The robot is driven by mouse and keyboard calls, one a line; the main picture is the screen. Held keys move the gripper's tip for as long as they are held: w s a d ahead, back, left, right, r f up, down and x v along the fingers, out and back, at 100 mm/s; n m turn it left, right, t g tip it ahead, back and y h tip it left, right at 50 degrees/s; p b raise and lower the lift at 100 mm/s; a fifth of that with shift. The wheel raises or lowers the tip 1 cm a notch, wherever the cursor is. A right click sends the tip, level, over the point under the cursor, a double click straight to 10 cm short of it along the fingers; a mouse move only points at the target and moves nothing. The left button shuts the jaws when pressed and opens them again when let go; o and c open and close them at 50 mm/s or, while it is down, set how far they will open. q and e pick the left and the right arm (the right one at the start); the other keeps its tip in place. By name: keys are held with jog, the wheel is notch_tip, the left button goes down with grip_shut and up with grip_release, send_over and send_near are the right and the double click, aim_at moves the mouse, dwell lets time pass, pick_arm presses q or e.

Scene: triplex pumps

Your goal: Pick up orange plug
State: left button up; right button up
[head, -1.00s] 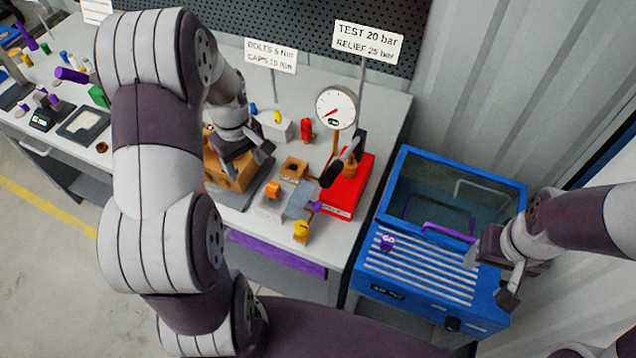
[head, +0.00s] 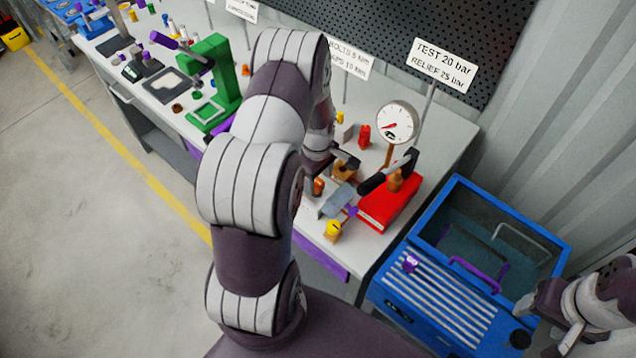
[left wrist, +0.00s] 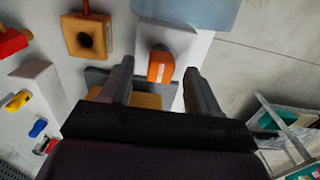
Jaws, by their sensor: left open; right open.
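The orange plug (left wrist: 160,66) stands on a white block (left wrist: 172,38) in the left wrist view. In the head view the plug (head: 318,187) shows small, just below my left gripper (head: 333,165). In the left wrist view my left gripper (left wrist: 158,72) is open, its two fingers on either side of the plug in the picture; I see no contact, and the depth between them is hard to tell. My right gripper (head: 545,336) is open and empty at the lower right, by the blue bin's front corner.
A tan block with a hole (left wrist: 86,36) lies beside the white block. A red base (head: 388,205) with a black lever, a gauge (head: 397,123) and a yellow knob (head: 334,228) are close by. A blue bin (head: 435,283) stands right of the bench.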

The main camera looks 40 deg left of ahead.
pick_arm(q)
jog(key=f, duration=0.3)
jog(key=shift+a, duration=0.2)
jog(key=shift+d+r, duration=0.1)
jog(key=shift+d, duration=0.05)
jog(key=shift+c, duration=0.6)
jog(key=shift+r, duration=0.1)
grip_shut()
